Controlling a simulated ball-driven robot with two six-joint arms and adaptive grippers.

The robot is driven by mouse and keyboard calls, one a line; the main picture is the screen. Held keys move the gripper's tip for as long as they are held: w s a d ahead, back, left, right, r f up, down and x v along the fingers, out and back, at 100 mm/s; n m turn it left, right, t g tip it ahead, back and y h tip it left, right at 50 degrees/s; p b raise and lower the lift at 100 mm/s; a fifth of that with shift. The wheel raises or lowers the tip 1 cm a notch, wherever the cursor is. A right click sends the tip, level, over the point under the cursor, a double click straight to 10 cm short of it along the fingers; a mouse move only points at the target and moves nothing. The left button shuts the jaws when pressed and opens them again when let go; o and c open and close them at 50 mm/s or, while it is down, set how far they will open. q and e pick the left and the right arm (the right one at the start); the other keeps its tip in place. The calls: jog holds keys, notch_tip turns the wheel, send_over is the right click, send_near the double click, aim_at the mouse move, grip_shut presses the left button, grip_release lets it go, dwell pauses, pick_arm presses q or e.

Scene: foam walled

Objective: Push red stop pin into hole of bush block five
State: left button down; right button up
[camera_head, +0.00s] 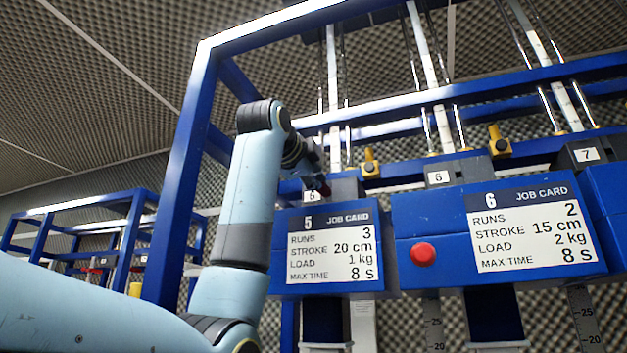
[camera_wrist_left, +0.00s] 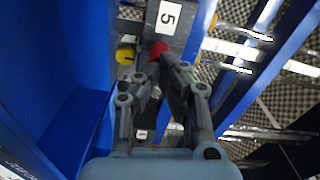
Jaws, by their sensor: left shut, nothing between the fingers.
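The bush block five (camera_head: 345,188) is a grey block with a white "5" label, above the blue job card 5 housing. It also shows at the top of the left wrist view (camera_wrist_left: 188,22). The red stop pin (camera_wrist_left: 158,47) shows its red head just below that label, at the block's edge. My left gripper (camera_wrist_left: 157,66) is shut with its fingertips at or very close to the red head; whether they touch I cannot tell. In the head view my left gripper (camera_head: 312,176) is beside block five and mostly hides the pin. The hole is hidden.
A yellow knob (camera_wrist_left: 125,54) is left of the red head. To the right stand block six (camera_head: 438,177) and a blue housing with a red round button (camera_head: 423,254). Blue frame posts (camera_head: 183,180) and vertical rods surround the arm closely.

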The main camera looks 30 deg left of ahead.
pick_arm(q)
jog(key=v, duration=1.4)
jog(key=shift+s, duration=0.2)
jog(key=shift+d, duration=0.15)
